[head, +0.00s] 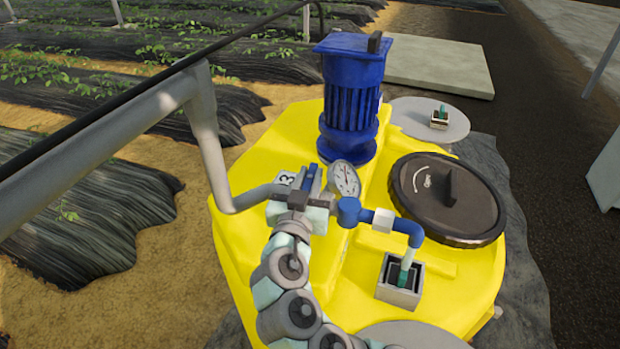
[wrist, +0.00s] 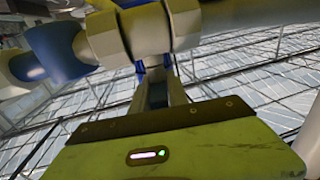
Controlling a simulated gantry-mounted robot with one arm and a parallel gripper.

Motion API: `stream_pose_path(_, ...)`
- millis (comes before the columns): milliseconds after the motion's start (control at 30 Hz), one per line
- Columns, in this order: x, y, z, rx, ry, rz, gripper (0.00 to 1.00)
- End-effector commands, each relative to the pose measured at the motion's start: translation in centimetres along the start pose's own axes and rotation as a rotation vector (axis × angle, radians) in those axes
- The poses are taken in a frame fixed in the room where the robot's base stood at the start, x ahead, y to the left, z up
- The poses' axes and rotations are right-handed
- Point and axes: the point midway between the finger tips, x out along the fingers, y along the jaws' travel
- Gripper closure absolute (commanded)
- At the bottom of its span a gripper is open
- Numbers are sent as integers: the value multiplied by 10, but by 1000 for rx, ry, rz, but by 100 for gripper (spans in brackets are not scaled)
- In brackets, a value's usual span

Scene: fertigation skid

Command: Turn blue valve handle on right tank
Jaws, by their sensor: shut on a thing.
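The yellow tank (head: 370,270) fills the middle of the head view. A grey pipe (head: 245,200) runs to a valve at its left side, with a small label "3" beside it. My gripper (head: 308,188) reaches up from below to this valve and is shut on the blue valve handle (head: 312,177), of which only a small part shows between the fingers. In the wrist view, my gripper's fingers (wrist: 155,88) point up at a pale pipe fitting (wrist: 150,32), with a bit of blue between them. Most of the handle is hidden, so its exact angle cannot be told.
A pressure gauge (head: 344,180) stands just right of the gripper. A blue motor (head: 350,100) rises behind it. A blue pipe (head: 400,226), a black lid (head: 449,198) and a small grey box (head: 401,281) are to the right. Covered plant rows (head: 75,215) lie left.

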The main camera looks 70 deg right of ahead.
Motion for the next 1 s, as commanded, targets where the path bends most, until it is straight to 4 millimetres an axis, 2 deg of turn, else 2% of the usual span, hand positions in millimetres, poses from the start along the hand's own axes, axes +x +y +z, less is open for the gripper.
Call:
stream_pose_path(367,0,1,5,4,-13,-193,100)
stream_pose_path(767,-1,0,4,3,-6,-217,100)
stream_pose_path(800,-1,0,3,3,-6,-217,78)
stream_pose_path(1000,-1,0,2,3,-3,-216,62)
